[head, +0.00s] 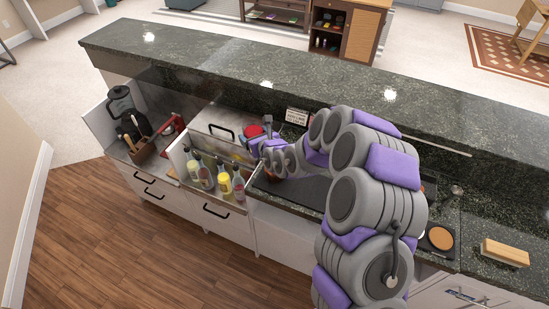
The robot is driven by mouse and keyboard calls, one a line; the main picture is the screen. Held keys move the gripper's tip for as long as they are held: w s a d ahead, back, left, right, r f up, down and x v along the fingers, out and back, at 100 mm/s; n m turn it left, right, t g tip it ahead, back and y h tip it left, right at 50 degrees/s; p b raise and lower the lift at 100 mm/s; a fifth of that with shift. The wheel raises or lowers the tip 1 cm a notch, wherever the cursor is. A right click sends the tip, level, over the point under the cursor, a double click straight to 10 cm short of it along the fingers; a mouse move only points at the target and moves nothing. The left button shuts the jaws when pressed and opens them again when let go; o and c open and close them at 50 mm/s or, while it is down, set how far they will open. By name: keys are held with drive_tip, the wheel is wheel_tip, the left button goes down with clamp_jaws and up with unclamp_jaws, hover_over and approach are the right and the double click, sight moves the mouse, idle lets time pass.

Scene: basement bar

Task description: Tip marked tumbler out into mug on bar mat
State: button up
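My arm reaches from the lower right to the back of the counter. My gripper (252,143) is at its far end, small and partly hidden by my wrist; whether its fingers are open or shut is not clear. A small red and blue shape shows at the gripper, too small to name. The dark bar mat (306,193) lies on the counter below my forearm. A reddish-brown thing (272,174) shows at the mat's far left, mostly covered by my arm; I cannot tell if it is the mug. I cannot make out the marked tumbler.
Several bottles (224,183) stand in a rack left of the mat. A metal box with a handle (214,128) is behind them. A raised granite ledge (330,95) runs along the back. A wooden block (505,251) and a round tan-topped dish (440,238) sit at right.

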drive_tip(key=s+a+f+p, duration=0.1)
drive_tip(key=s+f, duration=0.1)
drive_tip(key=f, duration=0.3)
drive_tip(key=s+a+f+p, duration=0.2)
drive_tip(key=f, duration=0.3)
drive_tip(key=s+a+f+p, duration=0.1)
drive_tip(key=s+f+p, duration=0.1)
drive_tip(key=f, duration=0.3)
drive_tip(key=shift+a+f, duration=0.15)
drive_tip(key=shift+f, duration=0.2)
drive_tip(key=shift+s+f, duration=0.15)
drive_tip(key=shift+f, duration=0.35)
drive_tip(key=shift+d+r+m, duration=0.15)
drive_tip(key=shift+d+m, duration=0.15)
drive_tip(key=shift+d, duration=0.05)
drive_tip(key=shift+w+d+r+m+y+b, duration=0.25)
drive_tip(key=shift+d+m+b, duration=0.2)
drive_tip(key=shift+b, duration=0.45)
wheel_tip(320, 180, up, 8)
drive_tip(key=w+d+m+g+y+b, duration=0.1)
drive_tip(key=m+b, duration=0.4)
drive_tip(key=b, duration=0.9)
drive_tip(key=shift+w+d+r+y, duration=0.15)
drive_tip(key=shift+w+d+y, duration=0.1)
drive_tip(key=shift+d+y, duration=0.75)
drive_tip(key=shift+b, duration=0.5)
